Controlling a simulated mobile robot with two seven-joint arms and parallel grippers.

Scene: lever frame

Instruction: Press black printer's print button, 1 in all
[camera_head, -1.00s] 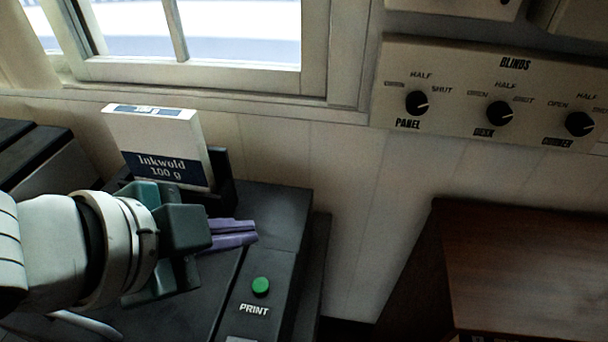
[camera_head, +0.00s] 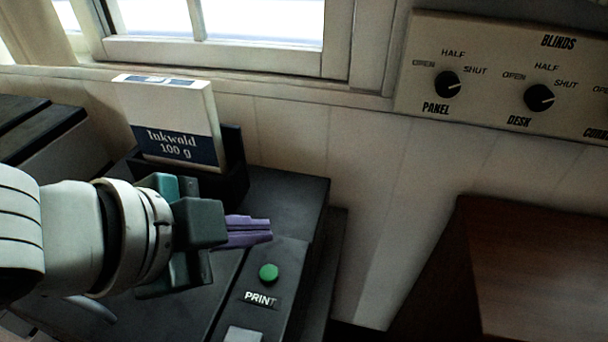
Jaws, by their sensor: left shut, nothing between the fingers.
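The black printer (camera_head: 290,205) stands below the window. Its round green print button (camera_head: 268,272) sits on the right part of the top, above a white PRINT label (camera_head: 260,298). My left gripper (camera_head: 270,231) comes in from the left with its purple fingers shut and empty. In the picture its fingertips are just above the green button, apart from it; their height over the printer is hard to tell. The button is fully visible. My right gripper is not in view.
An Inkwold 100 g paper pack (camera_head: 172,120) stands upright in a black holder at the printer's back. A blinds panel (camera_head: 490,95) with dark knobs is on the wall. A brown wooden cabinet (camera_head: 540,250) stands at right. A light square (camera_head: 243,334) lies below the label.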

